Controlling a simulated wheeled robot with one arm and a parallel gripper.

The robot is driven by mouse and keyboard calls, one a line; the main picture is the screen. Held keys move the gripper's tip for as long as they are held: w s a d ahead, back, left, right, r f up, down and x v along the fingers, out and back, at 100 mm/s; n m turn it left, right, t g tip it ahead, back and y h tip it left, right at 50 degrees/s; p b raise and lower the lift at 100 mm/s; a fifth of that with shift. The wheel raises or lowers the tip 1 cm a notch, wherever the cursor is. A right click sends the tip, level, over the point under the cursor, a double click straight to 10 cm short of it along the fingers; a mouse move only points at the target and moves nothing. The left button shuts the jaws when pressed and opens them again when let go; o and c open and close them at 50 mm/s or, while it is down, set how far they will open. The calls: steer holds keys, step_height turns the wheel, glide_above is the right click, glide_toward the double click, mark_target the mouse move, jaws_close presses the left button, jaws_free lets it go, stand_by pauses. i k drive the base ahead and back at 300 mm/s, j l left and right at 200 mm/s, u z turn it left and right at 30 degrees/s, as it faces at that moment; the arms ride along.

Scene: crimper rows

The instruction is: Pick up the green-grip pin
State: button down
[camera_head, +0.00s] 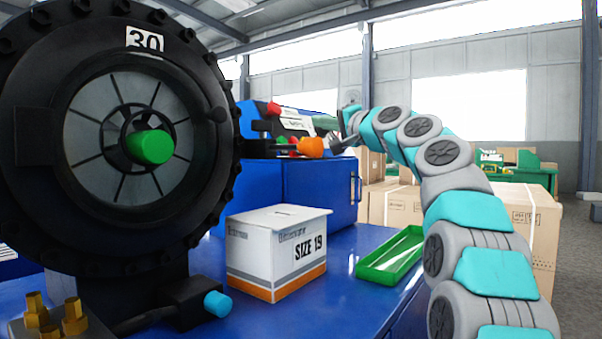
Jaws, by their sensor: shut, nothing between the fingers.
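A green cylindrical grip (150,147) sticks out at the middle of the large black round crimper head (222,165) at the left; if this is the green-grip pin, its shaft is hidden. My gripper (337,147) is at the end of the teal and grey arm, well to the right of the green grip and apart from it. It is small in view, shut and empty. It shows close beside an orange part (312,147) in the picture; I cannot tell whether they touch.
A blue-grip piece (217,304) sits low at the crimper's base, near brass fittings (74,316). A white box marked SIZE 19 (275,252) and a green tray (390,256) stand on the blue bench (345,300). A blue cabinet (315,192) is behind them.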

mark_target(156, 145)
steer(key=k+l, duration=0.75)
steer(key=l, duration=0.2)
